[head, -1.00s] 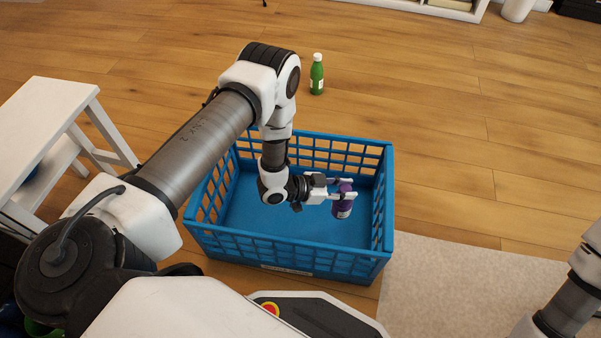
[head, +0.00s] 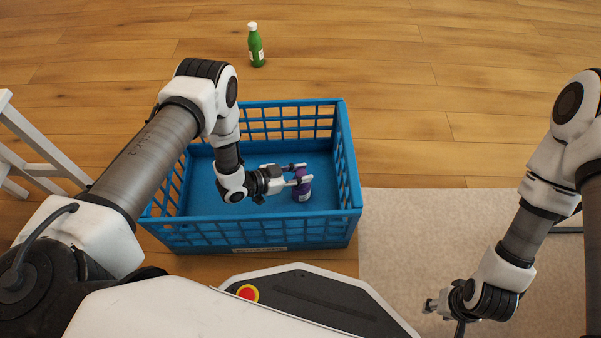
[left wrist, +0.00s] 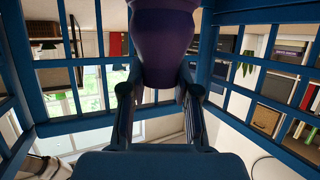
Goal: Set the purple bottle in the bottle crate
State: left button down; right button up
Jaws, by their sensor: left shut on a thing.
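The purple bottle (head: 303,188) is upright inside the blue bottle crate (head: 250,236), in its right half. My left gripper (head: 300,174) is inside the crate, shut on the bottle's upper part from the left. In the left wrist view the purple bottle (left wrist: 165,45) fills the space between the fingers (left wrist: 158,97), with the crate's blue lattice walls around. I cannot tell whether the bottle's base touches the crate floor. My right gripper (head: 436,304) is low at the right over the rug, empty; its finger opening is unclear.
A green bottle (head: 256,46) stands on the wooden floor behind the crate. A white stool (head: 30,160) is at the left. A beige rug (head: 410,235) lies right of the crate. The crate floor left of the bottle is partly covered by my arm, otherwise bare.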

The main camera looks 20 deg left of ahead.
pick_arm(q)
jog(key=c, duration=0.8)
grip_release()
jog(key=shift+c, duration=0.2)
jog(key=shift+r, duration=0.15)
jog(key=p+v, duration=0.5)
jog(key=v, duration=0.7)
jog(key=shift+p, duration=0.4)
